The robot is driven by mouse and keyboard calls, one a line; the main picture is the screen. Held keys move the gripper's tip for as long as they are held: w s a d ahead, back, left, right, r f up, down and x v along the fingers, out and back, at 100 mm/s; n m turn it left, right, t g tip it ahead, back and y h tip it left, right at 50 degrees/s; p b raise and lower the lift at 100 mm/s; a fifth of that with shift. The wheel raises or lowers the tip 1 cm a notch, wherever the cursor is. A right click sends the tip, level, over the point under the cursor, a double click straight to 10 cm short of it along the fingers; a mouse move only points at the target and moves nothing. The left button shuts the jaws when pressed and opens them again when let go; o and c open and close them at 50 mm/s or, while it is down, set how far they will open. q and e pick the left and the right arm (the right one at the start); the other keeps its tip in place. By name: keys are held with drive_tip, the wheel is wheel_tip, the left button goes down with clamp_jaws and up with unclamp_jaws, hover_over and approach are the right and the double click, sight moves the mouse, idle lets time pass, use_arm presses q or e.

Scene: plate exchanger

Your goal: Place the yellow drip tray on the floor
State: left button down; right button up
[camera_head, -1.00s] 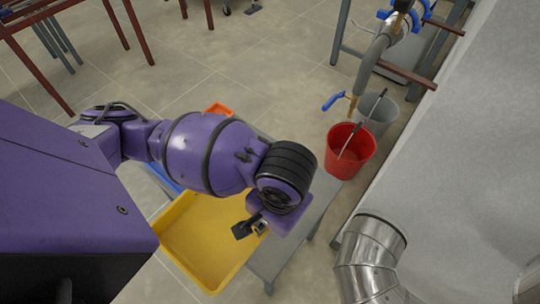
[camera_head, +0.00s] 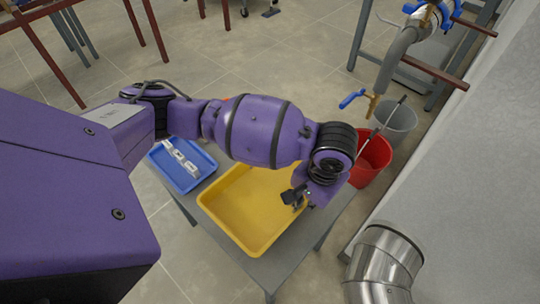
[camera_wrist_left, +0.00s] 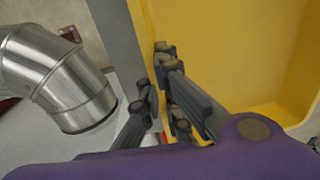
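The yellow drip tray (camera_head: 245,215) is a shallow open box over a grey table (camera_head: 338,218) in the head view. Whether it rests on the table or hangs just above it I cannot tell. My left gripper (camera_head: 294,196) is at the tray's right side. In the wrist view the tray (camera_wrist_left: 230,50) fills the upper right, and my left gripper (camera_wrist_left: 160,95) has its fingers on either side of the tray's rim, closed on it. My right gripper is not in view.
A blue tray (camera_head: 170,177) with small pale items lies left of the yellow tray. A red bucket (camera_head: 372,160) and a grey bucket (camera_head: 398,122) stand on the right. A shiny metal pipe (camera_head: 385,262) is at lower right. Tiled floor (camera_head: 290,55) is open behind.

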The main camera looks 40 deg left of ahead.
use_arm(q)
drive_tip(key=shift+w+d+f, duration=0.1)
drive_tip(key=shift+w+f, duration=0.2)
drive_tip(key=shift+w, duration=0.2)
drive_tip(key=f, duration=0.1)
drive_tip(key=f+b, duration=0.1)
drive_tip(key=f, duration=0.1)
drive_tip(key=shift+w+f, duration=0.2)
drive_tip(key=shift+w, duration=0.1)
drive_tip(key=shift+f, duration=0.25)
drive_tip(key=shift+r, duration=0.1)
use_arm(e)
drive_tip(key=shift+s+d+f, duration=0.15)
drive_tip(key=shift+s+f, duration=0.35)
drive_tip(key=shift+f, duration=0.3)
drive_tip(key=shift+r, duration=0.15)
use_arm(q)
drive_tip(key=c, duration=2)
unclamp_jaws()
drive_tip(key=shift+f, duration=0.2)
drive_tip(key=shift+r, duration=0.1)
